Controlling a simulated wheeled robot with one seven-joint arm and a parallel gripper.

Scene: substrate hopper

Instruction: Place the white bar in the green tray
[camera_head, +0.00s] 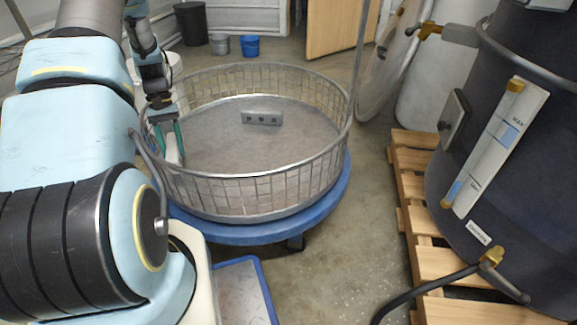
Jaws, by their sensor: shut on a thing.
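My gripper (170,154) hangs at the left inside the round wire basket (318,175), with its teal fingers pointing down. It is shut on a pale, whitish piece, which looks like the white bar (172,147). The bar is small in view, partly hidden by the fingers and the basket's mesh. I cannot tell whether it touches the basket floor. No green tray shows in this view.
A grey block with dark holes (262,118) lies on the basket floor. The basket stands on a blue round base (328,207). A blue-edged tray or panel (243,290) is in front. A dark drum (520,130) on a wooden pallet (412,185) stands right.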

